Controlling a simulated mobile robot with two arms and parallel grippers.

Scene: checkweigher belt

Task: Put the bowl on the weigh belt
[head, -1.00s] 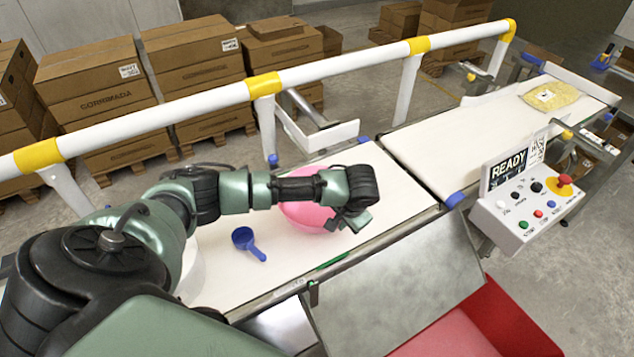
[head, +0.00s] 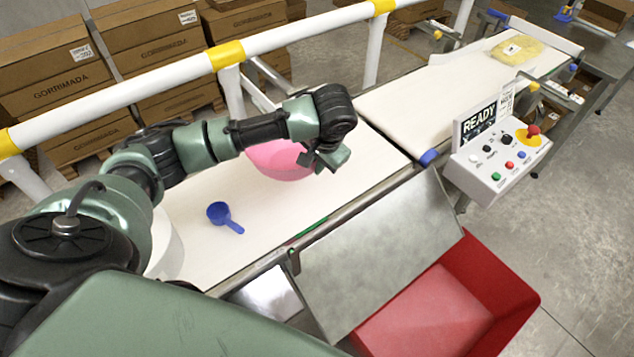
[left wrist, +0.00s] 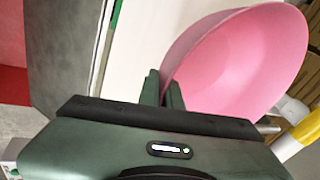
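The pink bowl (head: 278,162) is over the near white belt (head: 280,218), apparently a little above it; it also shows in the left wrist view (left wrist: 235,65). My left gripper (head: 325,162) is at the bowl's right side, partly hiding it. In the left wrist view its two fingers (left wrist: 163,90) are close together with the bowl's rim between them. A second white belt (head: 420,100) continues beyond a narrow gap, beside the console. No label shows which belt is the weigh belt. My right gripper is not in view.
A blue scoop (head: 221,214) lies on the near belt. A yellow bag (head: 517,50) lies at the second belt's far end; its nearer part is clear. The READY console (head: 497,150), metal chute (head: 385,250) and red bin (head: 500,290) stand in front. A white rail (head: 290,35) runs behind.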

